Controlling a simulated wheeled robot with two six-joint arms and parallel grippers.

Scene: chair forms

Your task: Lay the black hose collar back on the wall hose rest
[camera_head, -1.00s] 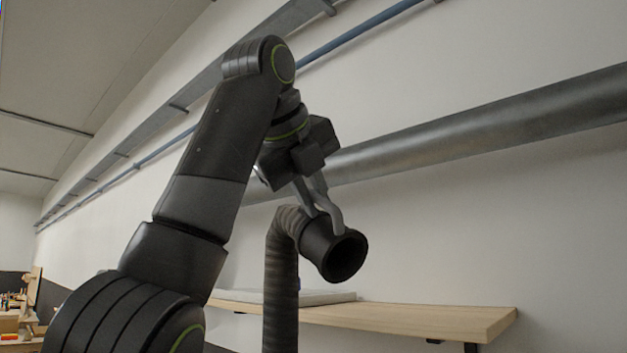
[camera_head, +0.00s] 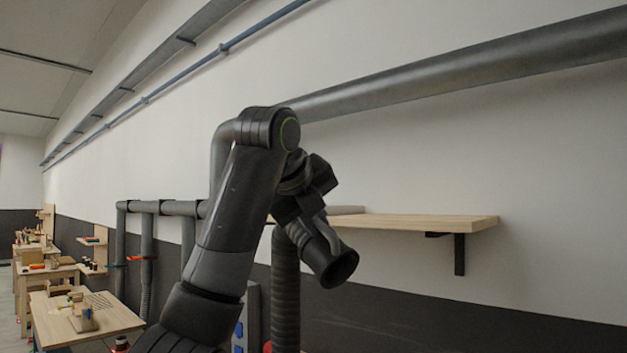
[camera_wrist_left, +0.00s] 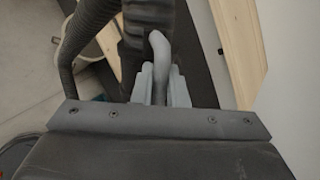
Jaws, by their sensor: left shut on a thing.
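My left gripper (camera_head: 322,232) is shut on the black hose collar (camera_head: 336,264), a short, wide-mouthed cuff at the end of a ribbed dark hose (camera_head: 286,295). The collar hangs in the air, tilted, with its open mouth facing down and right. In the left wrist view, the gripper's grey fingers (camera_wrist_left: 160,80) close at the dark hose end (camera_wrist_left: 134,45), whose far side is hidden. I cannot make out the wall hose rest for this hose; my left arm covers part of the wall. My right gripper is not in view.
A wooden shelf (camera_head: 430,223) on a dark bracket (camera_head: 460,254) juts from the wall behind the collar. A thick metal duct (camera_head: 450,75) runs above. A grey box (camera_head: 252,318) stands low beside the hose. Workbenches (camera_head: 85,318) are at left.

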